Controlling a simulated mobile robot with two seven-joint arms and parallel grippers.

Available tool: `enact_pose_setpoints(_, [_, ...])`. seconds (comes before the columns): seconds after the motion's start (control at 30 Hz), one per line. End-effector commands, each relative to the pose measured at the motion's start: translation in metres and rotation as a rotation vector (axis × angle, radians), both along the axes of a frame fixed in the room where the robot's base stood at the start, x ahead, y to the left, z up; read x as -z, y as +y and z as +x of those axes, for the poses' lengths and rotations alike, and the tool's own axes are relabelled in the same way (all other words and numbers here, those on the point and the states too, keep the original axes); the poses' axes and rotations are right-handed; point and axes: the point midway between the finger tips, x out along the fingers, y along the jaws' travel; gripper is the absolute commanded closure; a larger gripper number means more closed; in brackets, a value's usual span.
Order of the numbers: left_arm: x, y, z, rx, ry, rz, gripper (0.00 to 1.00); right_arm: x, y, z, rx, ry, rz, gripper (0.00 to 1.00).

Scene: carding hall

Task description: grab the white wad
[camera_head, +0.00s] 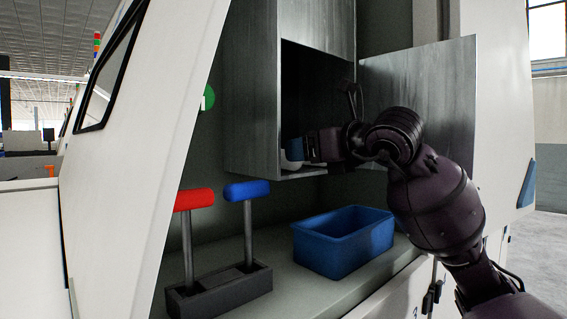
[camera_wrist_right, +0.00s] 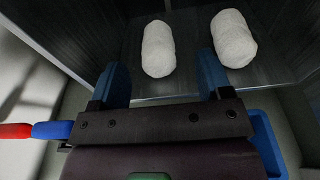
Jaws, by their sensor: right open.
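Two white wads lie on the metal floor of an open cabinet compartment. In the right wrist view, one wad (camera_wrist_right: 158,48) lies ahead of the gap between my fingers, and the other wad (camera_wrist_right: 234,38) lies to its right, beyond the right finger. My right gripper (camera_wrist_right: 163,66) is open and empty, with its blue fingers apart. In the head view, my right gripper (camera_head: 297,149) reaches into the compartment opening. A bit of white (camera_head: 293,151) shows beside its blue fingers; the rest is hidden. My left gripper is not in view.
The compartment's metal door (camera_head: 425,95) stands open to the right, close to my right arm. Below are a blue bin (camera_head: 343,250) and a dark base with a red-handled lever (camera_head: 194,200) and a blue-handled lever (camera_head: 247,190).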

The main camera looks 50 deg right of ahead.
Motion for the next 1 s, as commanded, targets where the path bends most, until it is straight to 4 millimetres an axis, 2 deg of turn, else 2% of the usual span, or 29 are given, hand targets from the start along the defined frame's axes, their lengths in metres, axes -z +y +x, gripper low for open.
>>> enact_pose_setpoints(0.17, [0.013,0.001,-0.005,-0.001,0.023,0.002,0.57,0.016,0.001,0.026,0.0,0.01,0.0,0.28])
enact_pose_setpoints(0.3, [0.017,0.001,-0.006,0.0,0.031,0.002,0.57,0.017,0.0,0.041,0.0,0.006,0.0,0.28])
enact_pose_setpoints(0.67, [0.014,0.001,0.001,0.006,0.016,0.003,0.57,0.015,-0.001,0.046,-0.001,0.001,0.0,0.3])
enact_pose_setpoints(1.0, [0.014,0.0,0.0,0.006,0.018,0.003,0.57,0.015,-0.001,0.046,-0.001,0.002,0.0,0.82])
